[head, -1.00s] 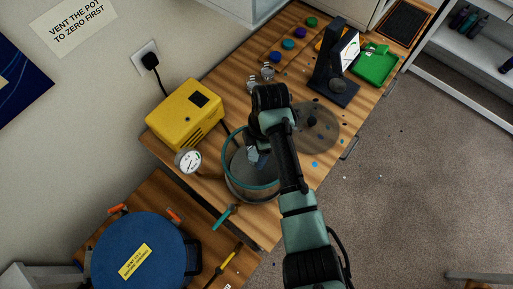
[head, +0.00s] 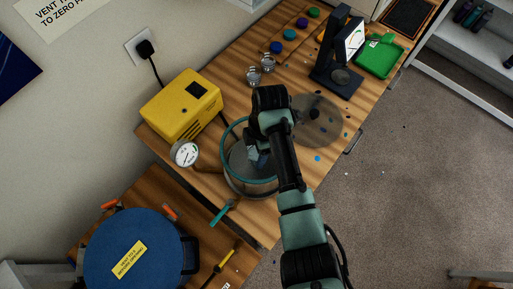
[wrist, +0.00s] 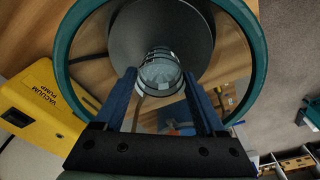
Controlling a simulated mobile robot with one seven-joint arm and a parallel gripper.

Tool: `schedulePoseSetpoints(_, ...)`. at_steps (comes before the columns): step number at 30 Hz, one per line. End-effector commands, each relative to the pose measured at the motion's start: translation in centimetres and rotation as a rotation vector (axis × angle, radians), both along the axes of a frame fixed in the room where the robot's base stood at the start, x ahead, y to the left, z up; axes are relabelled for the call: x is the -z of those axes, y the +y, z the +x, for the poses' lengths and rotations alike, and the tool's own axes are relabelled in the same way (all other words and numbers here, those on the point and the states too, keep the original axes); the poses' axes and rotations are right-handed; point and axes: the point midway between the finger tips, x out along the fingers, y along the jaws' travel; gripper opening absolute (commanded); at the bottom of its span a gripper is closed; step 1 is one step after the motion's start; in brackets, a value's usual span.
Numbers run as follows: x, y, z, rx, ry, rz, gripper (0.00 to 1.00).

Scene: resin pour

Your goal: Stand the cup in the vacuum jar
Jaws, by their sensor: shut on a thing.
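The vacuum jar (head: 229,177) is a clear cylinder with a teal rim, standing at the near end of the wooden bench. Its rim (wrist: 262,62) circles most of the wrist view, with a dark grey floor inside. My gripper (head: 257,160) points down at the jar's mouth. In the wrist view my gripper (wrist: 161,78) is shut on a small clear cup (wrist: 160,70), which shows within the rim's circle over the grey floor. The cup looks upright. In the head view my arm largely hides it, and I cannot tell whether its base touches the floor.
A yellow vacuum pump (head: 180,105) and a round gauge (head: 185,153) stand left of the jar. Two clear cups (head: 260,68), a dark scale stand (head: 336,60) and a green tray (head: 378,56) are farther back. A blue lid (head: 115,235) lies on the lower table. A clear disc (head: 318,120) lies right of my arm.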

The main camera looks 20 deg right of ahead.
Motion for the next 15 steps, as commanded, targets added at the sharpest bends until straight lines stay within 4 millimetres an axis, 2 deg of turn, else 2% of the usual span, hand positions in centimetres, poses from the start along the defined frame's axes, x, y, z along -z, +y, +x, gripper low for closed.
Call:
schedulePoseSetpoints(13, 0.99, 0.01, 0.01, 0.0, 0.0, 0.0, 0.16)
schedulePoseSetpoints(14, 0.92, 0.01, 0.01, 0.0, 0.0, 0.0, 0.76)
schedulePoseSetpoints(15, 0.89, 0.01, 0.01, 0.0, 0.0, 0.0, 0.83)
